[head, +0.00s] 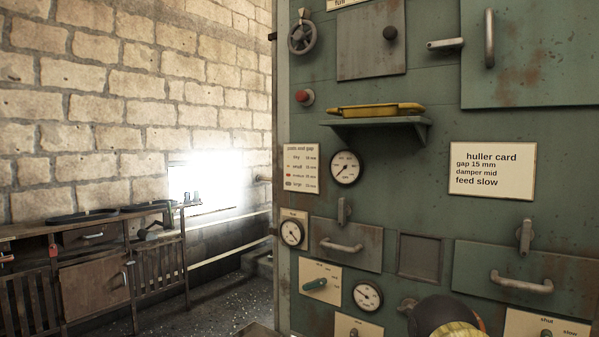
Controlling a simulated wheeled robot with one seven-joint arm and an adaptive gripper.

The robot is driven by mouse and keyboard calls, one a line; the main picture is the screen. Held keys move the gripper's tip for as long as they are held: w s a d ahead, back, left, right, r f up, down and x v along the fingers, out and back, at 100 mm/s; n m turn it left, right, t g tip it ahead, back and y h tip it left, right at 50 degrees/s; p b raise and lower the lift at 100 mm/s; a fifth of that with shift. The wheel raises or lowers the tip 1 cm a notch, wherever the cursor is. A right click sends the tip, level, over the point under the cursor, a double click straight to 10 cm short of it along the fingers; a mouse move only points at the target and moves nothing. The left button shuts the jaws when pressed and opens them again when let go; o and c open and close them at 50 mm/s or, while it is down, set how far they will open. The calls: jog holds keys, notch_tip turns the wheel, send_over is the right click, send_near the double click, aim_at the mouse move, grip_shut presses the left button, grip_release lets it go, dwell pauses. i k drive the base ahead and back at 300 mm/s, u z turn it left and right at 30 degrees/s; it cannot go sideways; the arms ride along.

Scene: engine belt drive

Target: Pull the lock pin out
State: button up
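I cannot tell for sure which part is the lock pin. A small grey metal stub (407,304) sticks out of the green machine front (420,150) at the bottom, partly behind a dark rounded shape. Grey metal latches stand above two drawers, one at the left (344,211) and one at the right (525,236). Another grey lever (445,44) lies level beside the upper right door. My gripper's fingers are not in view. The dark rounded shape with yellow at the bottom edge may be part of my arm.
A shelf (378,122) with a yellow tray (377,111) juts out from the machine. Pull handles (521,283), a handwheel (303,37) and a red button (305,97) also stick out. A wooden bench (95,285) stands at the left, with open floor (235,305) beside it.

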aim_at(301, 96)
jog(key=u, duration=1.65)
jog(key=i, duration=1.1)
jog(key=z, duration=2.25)
